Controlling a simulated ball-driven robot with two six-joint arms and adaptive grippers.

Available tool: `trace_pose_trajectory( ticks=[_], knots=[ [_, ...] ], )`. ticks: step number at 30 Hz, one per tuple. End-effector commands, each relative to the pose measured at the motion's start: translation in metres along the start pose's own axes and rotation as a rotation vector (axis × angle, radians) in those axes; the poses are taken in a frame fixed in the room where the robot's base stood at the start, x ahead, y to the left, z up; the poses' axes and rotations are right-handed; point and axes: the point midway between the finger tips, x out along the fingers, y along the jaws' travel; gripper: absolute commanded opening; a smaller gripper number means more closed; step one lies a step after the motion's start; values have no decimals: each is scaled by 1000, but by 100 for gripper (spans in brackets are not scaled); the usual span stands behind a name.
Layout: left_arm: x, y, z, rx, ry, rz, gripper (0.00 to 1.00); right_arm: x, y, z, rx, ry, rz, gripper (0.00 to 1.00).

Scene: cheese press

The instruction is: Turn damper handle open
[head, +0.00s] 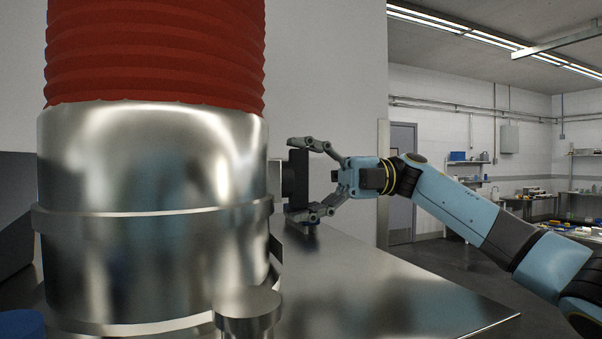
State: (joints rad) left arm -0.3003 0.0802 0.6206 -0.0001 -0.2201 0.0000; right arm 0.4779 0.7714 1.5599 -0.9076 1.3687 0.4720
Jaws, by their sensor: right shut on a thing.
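A black damper handle (298,179) stands upright at the right side of a shiny metal cylinder (150,215). A short grey mount (275,177) joins it to the cylinder side. My right gripper (303,178) reaches in from the right and is shut on the handle, with one finger at its top end and one at its bottom end. My left gripper is out of view.
A red ribbed sleeve (155,50) rises from the cylinder. A short round metal post (248,310) stands in front. A blue round thing (20,324) shows at the lower left.

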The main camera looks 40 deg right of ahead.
Motion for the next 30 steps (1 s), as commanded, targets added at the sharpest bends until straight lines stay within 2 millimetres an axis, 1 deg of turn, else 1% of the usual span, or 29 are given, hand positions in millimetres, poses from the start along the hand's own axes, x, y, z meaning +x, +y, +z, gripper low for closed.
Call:
trace_pose_trajectory(
  ticks=[16,17,19,20,27,30],
  knots=[
    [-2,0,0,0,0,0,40,0,0,1,26,-2,2,54],
    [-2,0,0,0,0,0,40,0,0,1,26,-2,2,89],
    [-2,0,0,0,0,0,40,0,0,0,26,-2,2,98],
    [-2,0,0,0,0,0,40,0,0,0,25,-1,2,100],
    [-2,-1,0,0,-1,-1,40,0,0,0,24,-1,0,100],
    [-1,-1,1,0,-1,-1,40,-5,0,0,25,-2,-1,100]
  ],
)
